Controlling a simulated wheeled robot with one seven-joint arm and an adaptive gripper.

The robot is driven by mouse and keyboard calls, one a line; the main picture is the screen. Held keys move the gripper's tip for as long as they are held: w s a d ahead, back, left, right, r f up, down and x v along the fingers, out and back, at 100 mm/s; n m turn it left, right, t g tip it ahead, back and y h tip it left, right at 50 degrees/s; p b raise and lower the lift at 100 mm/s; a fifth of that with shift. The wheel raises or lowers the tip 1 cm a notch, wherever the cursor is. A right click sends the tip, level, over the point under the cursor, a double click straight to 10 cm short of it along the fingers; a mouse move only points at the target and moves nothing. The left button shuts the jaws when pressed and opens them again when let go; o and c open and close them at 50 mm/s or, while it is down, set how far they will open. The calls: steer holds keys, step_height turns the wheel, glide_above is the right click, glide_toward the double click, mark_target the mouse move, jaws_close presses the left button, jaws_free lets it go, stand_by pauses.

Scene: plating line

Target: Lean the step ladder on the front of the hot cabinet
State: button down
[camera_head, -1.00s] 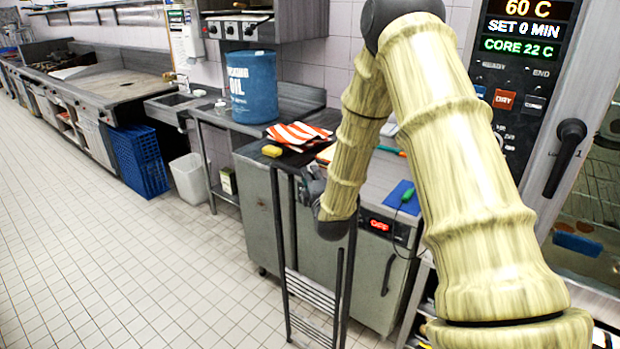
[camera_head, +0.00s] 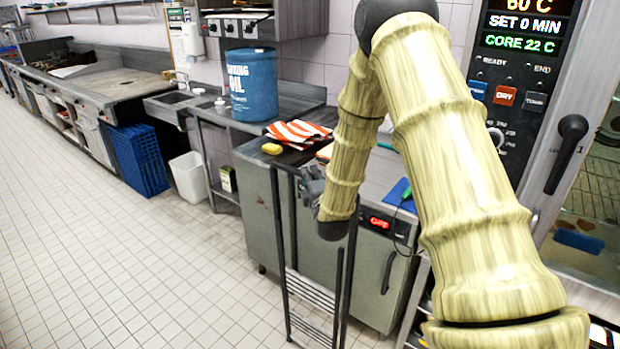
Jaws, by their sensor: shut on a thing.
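The step ladder (camera_head: 312,292) is a dark narrow frame with several thin rungs low down. It stands nearly upright in front of the hot cabinet (camera_head: 258,228), a grey metal unit with a red lit display and a dark handle. My gripper (camera_head: 311,186) is at the ladder's upper part and shut on it; my wrist hides part of the grip and the ladder's top right. I cannot tell whether the ladder touches the cabinet front. Its feet are near the bottom edge of the picture.
On the cabinet top lie a striped cloth (camera_head: 298,133), a yellow sponge (camera_head: 271,149) and a blue board (camera_head: 398,194). A blue oil drum (camera_head: 252,86) stands on the counter behind. A tall oven (camera_head: 522,75) is at right. The tiled floor (camera_head: 130,265) at left is clear.

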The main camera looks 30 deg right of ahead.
steer(key=shift+f, duration=0.15)
stand_by(0.5)
steer(key=shift+s+a+f+b, duration=0.1)
steer(key=shift+s+f+b, duration=0.05)
steer(key=shift+f+b, duration=0.3)
stand_by(0.4)
steer(key=shift+d, duration=0.55)
steer(key=shift+w+d+f, duration=0.1)
steer(key=shift+w+d, duration=0.2)
steer(key=shift+d, duration=0.15)
